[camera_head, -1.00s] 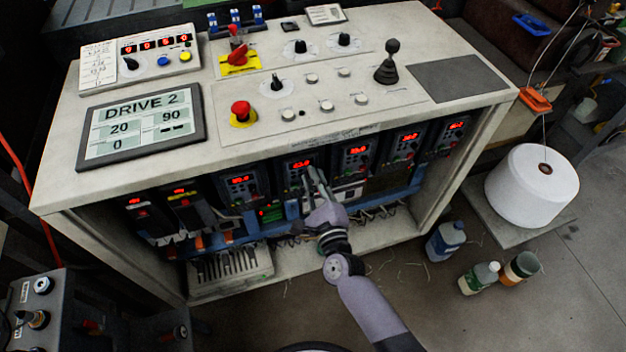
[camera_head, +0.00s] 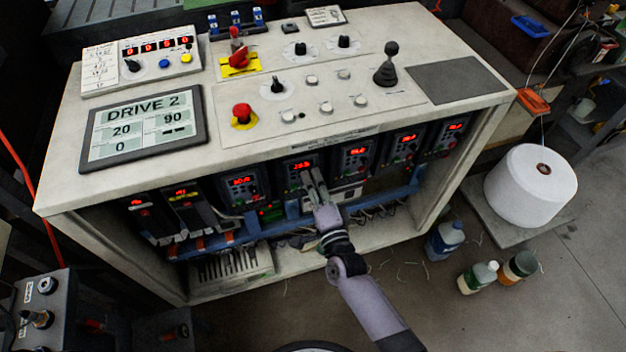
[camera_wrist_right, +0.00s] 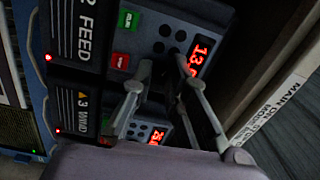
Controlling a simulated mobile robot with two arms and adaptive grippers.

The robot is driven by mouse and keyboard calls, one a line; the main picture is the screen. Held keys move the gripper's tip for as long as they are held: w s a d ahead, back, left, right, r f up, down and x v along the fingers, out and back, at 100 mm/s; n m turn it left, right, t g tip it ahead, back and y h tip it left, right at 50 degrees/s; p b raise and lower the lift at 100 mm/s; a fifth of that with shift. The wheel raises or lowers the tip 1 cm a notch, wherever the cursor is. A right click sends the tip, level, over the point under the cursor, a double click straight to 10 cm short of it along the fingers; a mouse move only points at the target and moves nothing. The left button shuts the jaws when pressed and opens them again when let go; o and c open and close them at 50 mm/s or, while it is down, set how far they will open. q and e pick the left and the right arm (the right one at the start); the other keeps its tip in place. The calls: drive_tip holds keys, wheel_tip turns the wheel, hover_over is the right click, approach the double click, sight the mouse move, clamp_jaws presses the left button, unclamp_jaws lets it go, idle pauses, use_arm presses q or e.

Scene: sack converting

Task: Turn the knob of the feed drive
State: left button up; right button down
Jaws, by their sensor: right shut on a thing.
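The feed drive (camera_head: 291,176) is a dark grey unit with a red display, one of a row in the console's open front. In the right wrist view the drive (camera_wrist_right: 147,22) carries a "2 FEED" label (camera_wrist_right: 86,30), green and red buttons, and a red display (camera_wrist_right: 201,54) partly behind a finger. My right gripper (camera_head: 312,176) reaches up to its face, below the display. In the right wrist view its fingertips (camera_wrist_right: 164,65) are at the panel, shut on the knob, which the fingers mostly hide. My left gripper is not in view.
Neighbouring drives (camera_head: 355,160) stand close on both sides; one is labelled "3 WIND" (camera_wrist_right: 88,118) in the right wrist view. The console top (camera_head: 330,130) overhangs them. Bottles (camera_head: 478,277) and a white spool (camera_head: 530,187) are at the right.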

drive_tip(key=shift+n, duration=0.6)
drive_tip(key=shift+f, duration=0.1)
